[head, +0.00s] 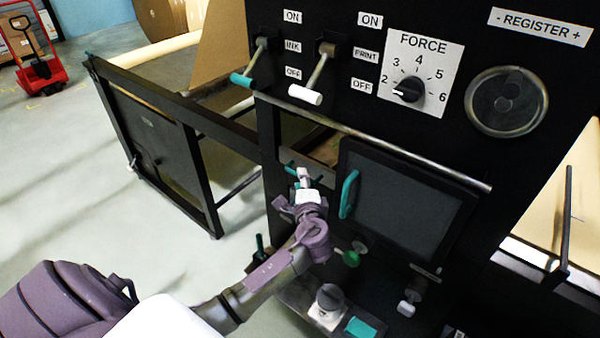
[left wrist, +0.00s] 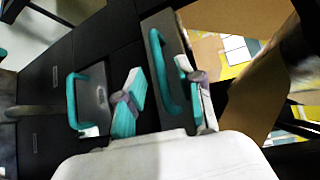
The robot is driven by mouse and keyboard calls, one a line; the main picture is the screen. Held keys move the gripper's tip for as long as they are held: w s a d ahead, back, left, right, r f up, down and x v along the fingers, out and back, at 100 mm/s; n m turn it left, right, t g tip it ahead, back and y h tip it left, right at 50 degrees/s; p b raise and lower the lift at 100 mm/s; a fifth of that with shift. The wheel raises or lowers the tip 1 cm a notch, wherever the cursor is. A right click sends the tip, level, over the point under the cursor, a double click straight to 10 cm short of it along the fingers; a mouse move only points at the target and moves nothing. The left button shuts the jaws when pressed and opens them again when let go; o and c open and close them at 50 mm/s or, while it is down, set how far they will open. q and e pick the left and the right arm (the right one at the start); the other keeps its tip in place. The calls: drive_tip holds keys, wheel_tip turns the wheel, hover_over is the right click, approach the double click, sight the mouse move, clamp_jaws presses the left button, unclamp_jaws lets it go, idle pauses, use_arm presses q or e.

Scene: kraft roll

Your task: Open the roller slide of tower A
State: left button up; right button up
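A dark grey slide plate with a teal bar handle (left wrist: 165,65) is in the middle of the left wrist view. In the head view part of a teal bar (head: 290,169) shows at a grey plate beside the dark panel. My left gripper (head: 303,176) is in front of that bar and hides its middle. In the left wrist view my left gripper (left wrist: 162,88) has its teal-tipped fingers apart, one on each side of the handle. I cannot tell whether they touch it. No tower label is readable here. My right gripper is not in view.
A second teal handle (left wrist: 73,100) is on a grey plate at the left. In the head view a dark panel (head: 410,215) with a teal handle (head: 349,194) is just right of my gripper. A long metal bar (head: 400,150) runs above it. Green knob (head: 351,258) sits below.

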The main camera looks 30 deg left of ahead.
use_arm(q)
drive_tip(key=shift+x, duration=1.55)
clamp_jaws()
